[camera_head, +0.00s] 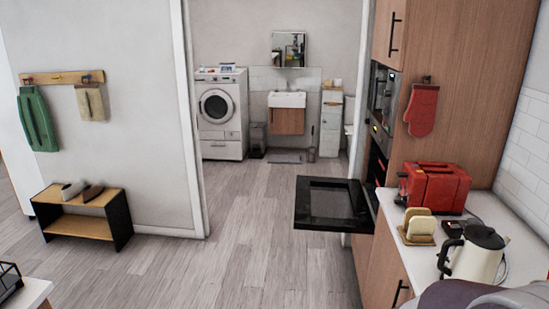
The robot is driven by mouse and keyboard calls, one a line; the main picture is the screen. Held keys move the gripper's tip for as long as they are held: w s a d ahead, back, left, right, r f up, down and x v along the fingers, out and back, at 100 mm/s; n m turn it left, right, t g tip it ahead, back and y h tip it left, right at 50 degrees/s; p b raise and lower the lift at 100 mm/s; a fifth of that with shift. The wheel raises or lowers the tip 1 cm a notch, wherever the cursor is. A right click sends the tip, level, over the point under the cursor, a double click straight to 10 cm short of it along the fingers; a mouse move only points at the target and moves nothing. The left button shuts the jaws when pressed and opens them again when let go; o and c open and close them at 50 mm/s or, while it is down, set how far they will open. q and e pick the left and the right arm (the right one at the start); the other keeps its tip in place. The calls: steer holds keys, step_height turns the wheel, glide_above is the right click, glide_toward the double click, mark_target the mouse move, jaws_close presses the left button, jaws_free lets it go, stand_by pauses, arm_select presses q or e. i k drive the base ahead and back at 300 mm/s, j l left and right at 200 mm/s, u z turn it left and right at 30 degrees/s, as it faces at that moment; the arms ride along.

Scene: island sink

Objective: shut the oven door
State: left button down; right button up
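The oven door (333,203) is open. It is a black panel with a dark glass window, folded down about level, and sticks out to the left from the tall wooden cabinet. The oven (376,165) is built into that cabinet and is seen nearly edge-on, so its inside is mostly hidden. Neither of my grippers is in view. A grey and white rounded part at the bottom right corner looks like part of my arm, cut off by the picture edge.
A counter (487,208) at right holds a red toaster (434,187), bread slices in a holder (418,226) and a kettle (474,253). A red mitt (422,110) hangs on the cabinet (455,60). Open wooden floor (260,240) lies left of the door. A low shoe bench (84,213) stands at left.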

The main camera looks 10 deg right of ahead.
mark_target(324, 204)
steer(key=i+z, duration=0.2)
steer(key=i, duration=0.2)
steer(key=i+j+z, duration=0.15)
steer(key=i, duration=0.25)
steer(key=i+j+z, duration=0.2)
steer(key=i, duration=0.2)
steer(key=i+j+z, duration=0.2)
steer(key=i, duration=0.2)
steer(key=i+j+z, duration=1)
steer(key=j+z, duration=0.15)
